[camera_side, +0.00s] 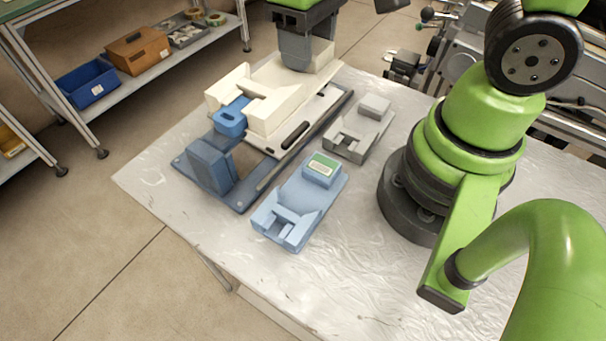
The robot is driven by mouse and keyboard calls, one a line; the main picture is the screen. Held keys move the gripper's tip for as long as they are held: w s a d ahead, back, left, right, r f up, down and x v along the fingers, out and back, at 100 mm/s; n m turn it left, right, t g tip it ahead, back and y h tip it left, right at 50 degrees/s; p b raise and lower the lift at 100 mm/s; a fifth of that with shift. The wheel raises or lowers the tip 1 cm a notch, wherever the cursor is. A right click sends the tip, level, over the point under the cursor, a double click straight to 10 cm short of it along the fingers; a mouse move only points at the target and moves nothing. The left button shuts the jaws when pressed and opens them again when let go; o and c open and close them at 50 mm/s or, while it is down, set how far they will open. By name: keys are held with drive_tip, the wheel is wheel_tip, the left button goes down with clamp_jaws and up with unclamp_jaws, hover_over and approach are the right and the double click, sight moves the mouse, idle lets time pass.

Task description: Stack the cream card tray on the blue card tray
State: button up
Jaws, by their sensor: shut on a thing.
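The cream card tray (278,101) is at the far end of the table, its notched front toward the lower left. My dark grey gripper (309,62) is at its back end, pointing down and shut on the tray's raised end block. The fingertips are partly hidden by the tray. The tray is over a cream and slate-blue fixture; I cannot tell whether it touches it. The light blue card tray (301,205) rests on the table nearer the camera, right of the fixture. Its green label (323,164) faces up and nothing is on it.
A grey card tray (358,130) stands right of the fixture. The slate-blue fixture base (240,203) has an upright block (210,166) and a bright blue piece (230,118). The near table (340,265) is clear. A shelf with bins (87,85) stands left.

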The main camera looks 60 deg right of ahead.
approach(322, 166)
drive_tip(key=shift+f, duration=3.4)
drive_tip(key=o, duration=1)
wheel_tip(322, 166, up, 12)
drive_tip(key=shift+d+r, duration=0.1)
drive_tip(key=shift+r, duration=0.1)
drive_tip(key=r+t, duration=0.1)
drive_tip(key=r, duration=0.1)
drive_tip(key=d+r+m+t, duration=0.1)
drive_tip(key=r, duration=0.2)
drive_tip(key=r+m+t+y, duration=0.1)
drive_tip(key=r, duration=0.2)
drive_tip(key=shift+w+d+r, duration=0.1)
drive_tip(key=shift+w+d, duration=0.1)
drive_tip(key=shift+d, duration=0.2)
drive_tip(key=s+r+t, duration=0.1)
drive_tip(key=r, duration=0.1)
drive_tip(key=s+d+r+m+t, duration=0.1)
drive_tip(key=r, duration=0.1)
drive_tip(key=s+r+m+t+y, duration=0.1)
drive_tip(key=r+t, duration=0.1)
drive_tip(key=r, duration=0.1)
drive_tip(key=shift+s+d, duration=0.15)
drive_tip(key=shift+s, duration=0.1)
